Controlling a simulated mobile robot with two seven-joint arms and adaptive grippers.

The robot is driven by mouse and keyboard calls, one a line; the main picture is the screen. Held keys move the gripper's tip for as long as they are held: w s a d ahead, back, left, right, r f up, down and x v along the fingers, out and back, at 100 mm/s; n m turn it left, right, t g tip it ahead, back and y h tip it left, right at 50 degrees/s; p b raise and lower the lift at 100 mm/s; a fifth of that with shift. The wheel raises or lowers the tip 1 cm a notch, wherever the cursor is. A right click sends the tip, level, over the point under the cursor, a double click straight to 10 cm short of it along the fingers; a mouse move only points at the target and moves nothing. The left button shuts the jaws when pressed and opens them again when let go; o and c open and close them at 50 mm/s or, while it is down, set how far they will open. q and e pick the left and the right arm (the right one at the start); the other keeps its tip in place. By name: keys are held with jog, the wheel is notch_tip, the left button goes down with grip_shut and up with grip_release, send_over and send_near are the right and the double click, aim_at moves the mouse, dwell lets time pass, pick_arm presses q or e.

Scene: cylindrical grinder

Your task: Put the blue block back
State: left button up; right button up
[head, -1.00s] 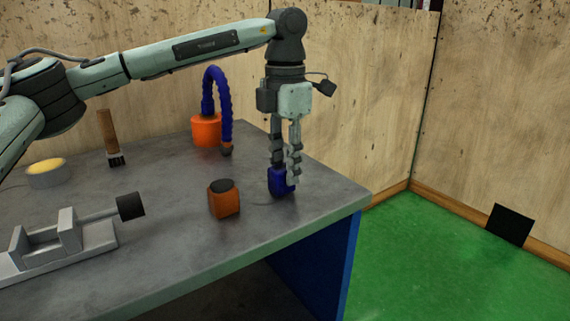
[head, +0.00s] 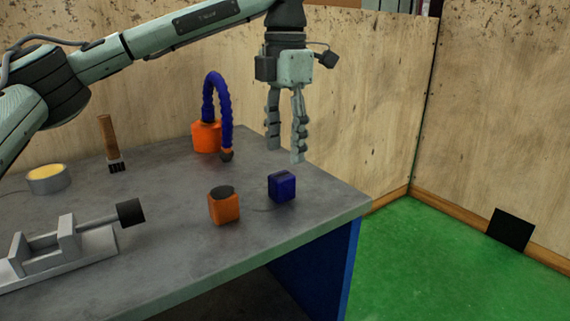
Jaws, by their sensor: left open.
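The blue block (head: 282,187) stands upright on the grey table (head: 190,258), near its right end. My left gripper (head: 286,155) is open and empty above the block, its fingers pointing down, apart from it. My right gripper is not in view.
An orange block with a dark top (head: 224,206) stands just left of the blue block. Behind are an orange base with a blue flexible hose (head: 207,137) and a wooden-handled brush (head: 109,140). A grey vise (head: 70,240) and a round tin with yellow contents (head: 47,178) are at left.

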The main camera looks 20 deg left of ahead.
aim_at(285, 173)
pick_arm(q)
notch_tip(285, 173, up, 6)
jog(key=shift+r, duration=0.1)
dwell(0.5)
